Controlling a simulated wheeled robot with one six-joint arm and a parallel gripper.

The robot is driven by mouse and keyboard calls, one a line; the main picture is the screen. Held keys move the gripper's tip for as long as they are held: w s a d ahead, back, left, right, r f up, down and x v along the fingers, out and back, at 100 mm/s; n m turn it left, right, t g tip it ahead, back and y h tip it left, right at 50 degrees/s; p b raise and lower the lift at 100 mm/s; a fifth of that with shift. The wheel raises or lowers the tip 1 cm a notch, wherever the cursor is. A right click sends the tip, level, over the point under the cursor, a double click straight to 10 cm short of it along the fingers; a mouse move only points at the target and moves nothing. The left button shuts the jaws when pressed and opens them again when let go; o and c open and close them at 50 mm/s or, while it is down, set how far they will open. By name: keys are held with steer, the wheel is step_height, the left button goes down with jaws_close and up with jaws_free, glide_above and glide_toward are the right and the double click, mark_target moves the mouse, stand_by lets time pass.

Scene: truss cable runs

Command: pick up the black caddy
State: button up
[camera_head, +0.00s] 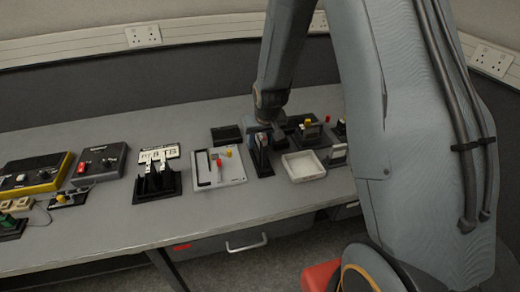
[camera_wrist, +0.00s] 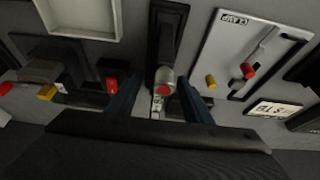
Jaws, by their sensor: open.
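A narrow black holder, which looks like the black caddy (camera_head: 261,165), stands on the bench between the pale clamp panel and the white tray. In the wrist view the black caddy (camera_wrist: 167,22) lies in line with the gap between my fingers. A grey cylinder with a red end (camera_wrist: 164,82) sits at its near end. My gripper (camera_head: 264,131) is open, low over the caddy's back part. Its two blue fingers (camera_wrist: 158,102) show on either side of the cylinder, with nothing clearly gripped. My gripper partly hides the caddy in the head view.
A pale clamp panel (camera_head: 203,181) is close on the left and a white tray (camera_head: 288,170) close on the right. Small devices with red and yellow knobs (camera_head: 311,131) stand behind the tray. A black two-pronged stand (camera_head: 148,189) is farther left. The bench front is clear.

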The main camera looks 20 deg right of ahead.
steer(key=shift+p+x, duration=0.4)
steer(key=shift+x, duration=1.15)
steer(key=c, duration=1.1)
steer(key=shift+r, duration=0.1)
